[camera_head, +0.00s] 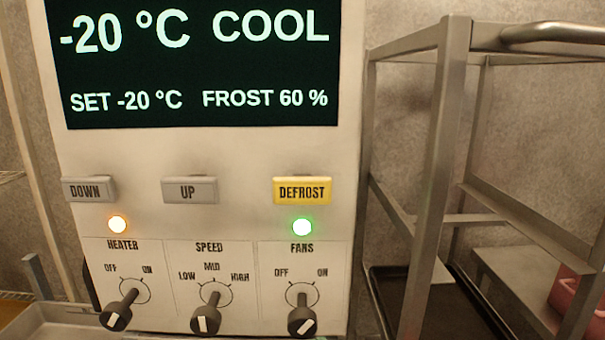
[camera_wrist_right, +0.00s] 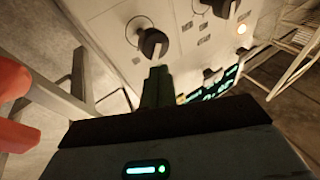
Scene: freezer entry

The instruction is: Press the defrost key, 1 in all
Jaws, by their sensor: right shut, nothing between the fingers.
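The yellow DEFROST key (camera_head: 302,191) is at the right of a row of keys on the pale control panel (camera_head: 230,150) in the head view, uncovered. The dark display (camera_head: 200,60) above reads -20 °C, COOL, SET -20 °C and FROST 60 %. My right gripper (camera_wrist_right: 158,84) shows only in the right wrist view. Its dark fingers are shut and empty, pointing towards the panel beside a black knob (camera_wrist_right: 152,43). A small yellow sliver shows by the fingertips, with the lit display (camera_wrist_right: 215,85) beyond. I cannot tell whether the fingers touch the panel. My left gripper is in neither view.
Grey DOWN (camera_head: 89,190) and UP (camera_head: 190,190) keys sit left of DEFROST. An orange light (camera_head: 117,224) and a green light (camera_head: 302,227) glow above the HEATER, SPEED and FANS knobs. A metal rack (camera_head: 440,150) stands at the right, with a reddish object (camera_head: 580,300) there.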

